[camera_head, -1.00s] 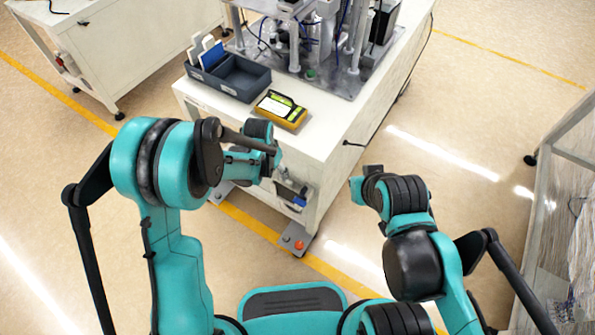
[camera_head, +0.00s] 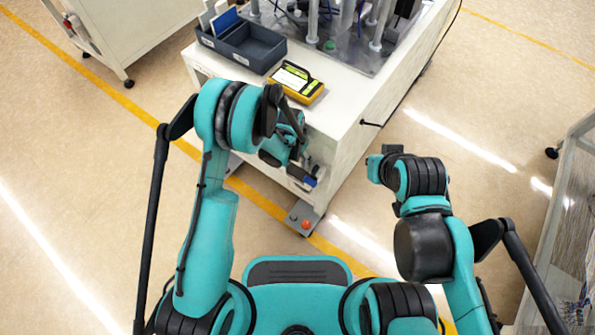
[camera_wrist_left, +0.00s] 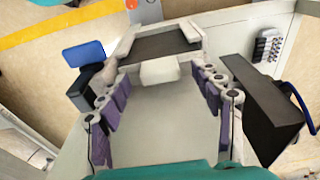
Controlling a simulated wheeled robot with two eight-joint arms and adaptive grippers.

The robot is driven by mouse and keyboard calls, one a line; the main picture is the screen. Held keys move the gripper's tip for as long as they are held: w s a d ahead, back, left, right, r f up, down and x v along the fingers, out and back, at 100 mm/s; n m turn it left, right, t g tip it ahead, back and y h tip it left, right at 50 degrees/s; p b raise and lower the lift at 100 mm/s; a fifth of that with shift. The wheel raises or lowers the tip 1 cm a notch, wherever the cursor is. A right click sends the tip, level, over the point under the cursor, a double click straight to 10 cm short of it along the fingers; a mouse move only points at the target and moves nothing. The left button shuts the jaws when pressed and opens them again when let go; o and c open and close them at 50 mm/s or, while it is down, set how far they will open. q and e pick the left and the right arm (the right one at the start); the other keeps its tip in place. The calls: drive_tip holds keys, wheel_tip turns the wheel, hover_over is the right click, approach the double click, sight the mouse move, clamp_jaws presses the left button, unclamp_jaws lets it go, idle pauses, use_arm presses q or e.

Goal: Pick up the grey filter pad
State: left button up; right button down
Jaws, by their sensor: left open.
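My left gripper (camera_head: 300,168) is low at the front face of the white cabinet (camera_head: 345,135), partly hidden by its own arm. In the left wrist view its purple-padded fingers (camera_wrist_left: 160,90) stand wide apart, with nothing clearly held between them. A pale grey block (camera_wrist_left: 160,70) and a dark panel in a white frame (camera_wrist_left: 165,47) show beyond and between the fingers. I cannot tell whether either is the grey filter pad. My right gripper (camera_head: 383,160) is right of the cabinet over the floor; its jaws are too small to judge.
On the cabinet top are a dark two-compartment bin (camera_head: 240,47) and a yellow device (camera_head: 297,83). A metal machine stands behind them. A pedal plate with a red button (camera_head: 305,224) is on the floor. A black block (camera_wrist_left: 258,108) flanks the right finger.

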use_arm(q)
drive_tip(key=shift+r, duration=0.1)
drive_tip(key=shift+c, duration=0.7)
drive_tip(key=c, duration=1.2)
drive_tip(key=shift+c, duration=0.2)
